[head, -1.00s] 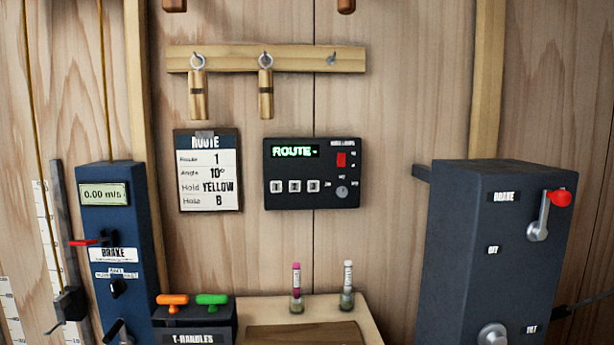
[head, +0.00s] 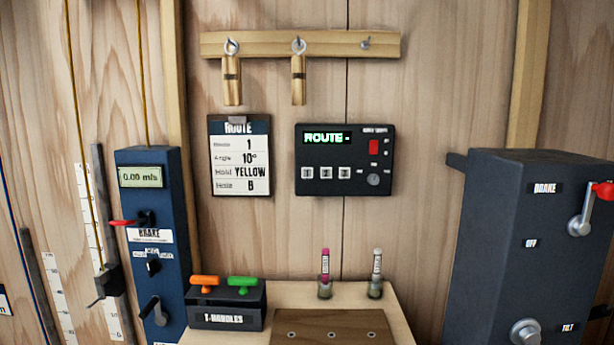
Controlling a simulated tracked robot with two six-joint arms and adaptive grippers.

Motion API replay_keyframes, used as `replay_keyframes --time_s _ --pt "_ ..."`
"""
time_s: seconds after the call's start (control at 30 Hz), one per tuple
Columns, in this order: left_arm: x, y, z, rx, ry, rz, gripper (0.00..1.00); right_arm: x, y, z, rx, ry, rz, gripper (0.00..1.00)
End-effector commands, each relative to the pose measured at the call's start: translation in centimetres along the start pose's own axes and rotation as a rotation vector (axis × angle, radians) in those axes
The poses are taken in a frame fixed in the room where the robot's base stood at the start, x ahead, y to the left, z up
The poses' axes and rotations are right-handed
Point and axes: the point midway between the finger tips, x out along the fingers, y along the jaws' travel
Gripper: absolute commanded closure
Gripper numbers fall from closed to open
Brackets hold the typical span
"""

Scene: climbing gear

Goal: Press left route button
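The black route panel (head: 345,159) is fixed to the wooden wall, near the middle of the head view. Its green display (head: 326,138) reads "ROUTE -". Below the display sits a row of three pale buttons: the left one marked 1 (head: 307,173), the middle one marked 2 (head: 325,173) and the right one marked 3 (head: 344,172). A red switch (head: 374,147) and a grey round knob (head: 374,179) are on the panel's right side. The route card (head: 240,156) beside it reads Route 1, Angle 10°, Hold YELLOW. Neither gripper shows in the head view.
Below the panel are a T-handles box (head: 226,319) and two tubes (head: 325,275) on a wooden shelf (head: 300,294). A hook rail (head: 300,45) hangs above.

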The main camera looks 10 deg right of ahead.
Motion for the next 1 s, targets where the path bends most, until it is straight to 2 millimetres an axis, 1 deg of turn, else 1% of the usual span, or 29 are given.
replay_keyframes --time_s 0.03,0.27,1.0 --pt "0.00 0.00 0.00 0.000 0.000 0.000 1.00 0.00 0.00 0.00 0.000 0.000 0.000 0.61" --pt "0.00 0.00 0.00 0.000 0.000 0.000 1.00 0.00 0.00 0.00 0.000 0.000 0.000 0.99" --pt "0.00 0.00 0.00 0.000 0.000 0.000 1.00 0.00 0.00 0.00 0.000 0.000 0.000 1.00"
